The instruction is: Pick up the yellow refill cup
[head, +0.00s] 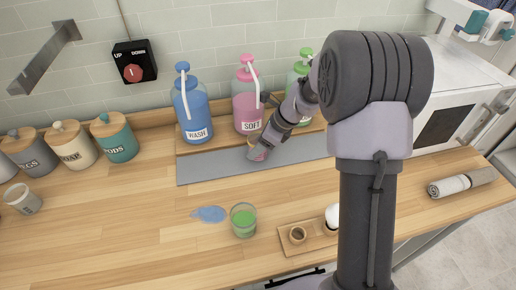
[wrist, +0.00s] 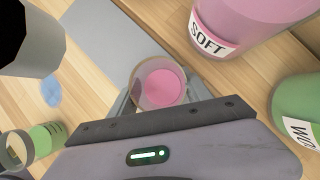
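A small clear cup with a faint yellowish-tan tint and pink liquid in it shows in the wrist view (wrist: 160,84). In the head view the cup (head: 257,154) is small and partly hidden at my gripper, over the grey mat in front of the SOFT bottle. My gripper (head: 262,150) reaches down to it, with a grey finger on each side of the cup (wrist: 160,97). The fingers look close to its wall, but I cannot tell whether they press on it. Another clear cup, with green liquid (head: 243,221), stands apart on the counter.
WASH (head: 191,107), SOFT (head: 247,97) and green (head: 298,72) pump bottles stand behind the grey mat (head: 205,168). A blue spill (head: 210,214) lies near the green cup. A wooden tray (head: 289,247) is in front. Canisters (head: 114,138) stand at left.

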